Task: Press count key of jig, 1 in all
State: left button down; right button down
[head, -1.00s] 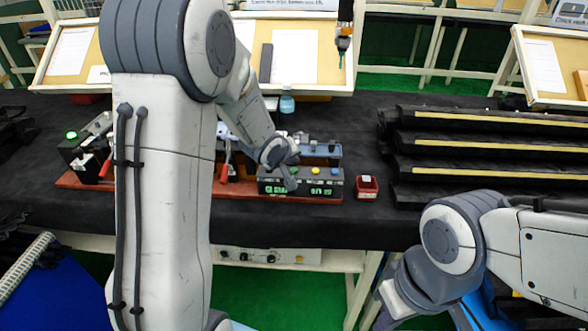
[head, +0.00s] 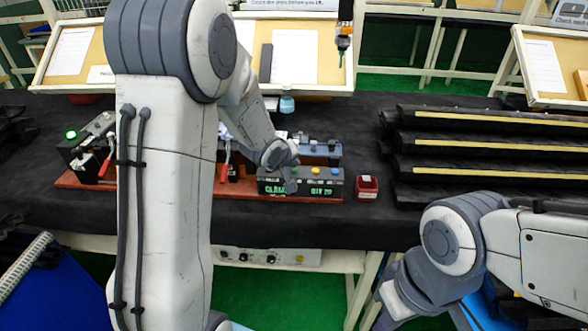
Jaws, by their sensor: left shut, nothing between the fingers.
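The jig is a long reddish-brown base (head: 240,193) on the black table, with clamps that have red handles. At its right end stands a dark counter box (head: 334,190) with green lit characters on its front, too small to read surely. Its top carries a yellow key (head: 315,170) and a blue key (head: 334,171). My left gripper (head: 291,184) is shut and empty, pointing down at the left part of the box's top. It hides what lies beneath, so contact cannot be told. My right arm shows at lower right; its fingers are not visible.
A small red box (head: 367,187) stands just right of the counter box. Long black trim strips (head: 480,145) are stacked at right. A green lamp (head: 71,134) glows at the jig's left end. My left arm hides part of the jig. A tool hangs above (head: 343,40).

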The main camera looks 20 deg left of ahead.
pick_arm(q)
jog(key=shift+f+b, duration=0.3)
jog(key=shift+f, duration=0.15)
dwell(0.3)
jog(key=shift+r, duration=0.1)
jog(key=shift+r+p, duration=0.8)
jog(key=shift+p, duration=0.25)
notch_tip(320, 180, up, 5)
jog(key=p, duration=0.5)
dwell(0.5)
